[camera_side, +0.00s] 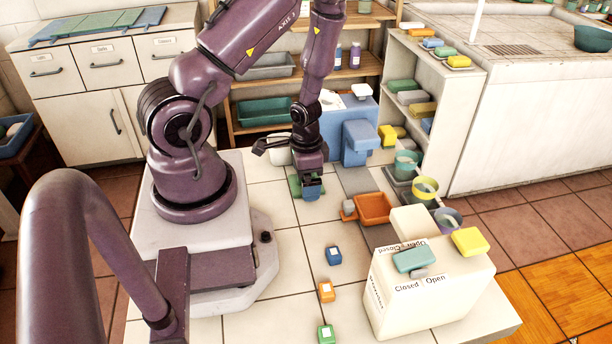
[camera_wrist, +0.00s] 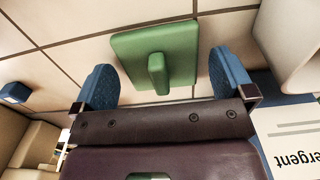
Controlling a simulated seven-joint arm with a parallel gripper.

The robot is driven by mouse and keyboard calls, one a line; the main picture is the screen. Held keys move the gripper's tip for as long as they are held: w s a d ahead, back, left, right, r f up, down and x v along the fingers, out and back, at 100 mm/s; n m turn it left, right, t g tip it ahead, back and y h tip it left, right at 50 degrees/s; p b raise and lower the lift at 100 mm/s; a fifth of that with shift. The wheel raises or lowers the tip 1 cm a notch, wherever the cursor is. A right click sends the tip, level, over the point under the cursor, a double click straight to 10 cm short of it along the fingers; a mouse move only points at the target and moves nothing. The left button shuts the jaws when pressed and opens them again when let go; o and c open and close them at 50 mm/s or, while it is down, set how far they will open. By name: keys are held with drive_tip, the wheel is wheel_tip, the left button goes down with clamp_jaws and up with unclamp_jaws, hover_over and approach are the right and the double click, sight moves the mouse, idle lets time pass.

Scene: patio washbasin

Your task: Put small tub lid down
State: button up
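The small tub lid is probably the green square lid (camera_wrist: 185,48) with a raised bar handle (camera_wrist: 157,75). It lies flat on the pale tiles, handle up. In the side view its green edge (camera_side: 294,187) shows, partly hidden by my gripper (camera_side: 313,190). In the wrist view my gripper (camera_wrist: 164,82) has its two blue fingers wide apart, one on each side of the handle with clear gaps. Nothing is held between them. I cannot tell the exact height of the fingertips above the lid.
A blue machine (camera_side: 345,135) stands close behind my gripper, with a white tub (camera_side: 278,150) to its left. A white box (camera_side: 430,292) and small blocks (camera_side: 334,255) are nearer the front. Bare tiles lie between.

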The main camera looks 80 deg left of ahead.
wheel_tip(320, 180, up, 12)
drive_tip(key=w+d+r+n+t+y, duration=0.1)
drive_tip(key=w+r+t+y, duration=0.3)
drive_tip(key=w+r+t, duration=0.55)
drive_tip(key=s+d+r+g+h, duration=0.2)
drive_tip(key=s+d+r, duration=0.3)
drive_tip(key=d+r, duration=0.1)
drive_tip(key=s+d+r+m+g+h, duration=0.1)
drive_tip(key=s+d+r+g+h, duration=0.1)
drive_tip(key=s+d+r, duration=0.3)
drive_tip(key=d+r, duration=0.2)
drive_tip(key=d, duration=0.2)
drive_tip(key=shift+s+d, duration=0.3)
drive_tip(key=shift+s, duration=0.05)
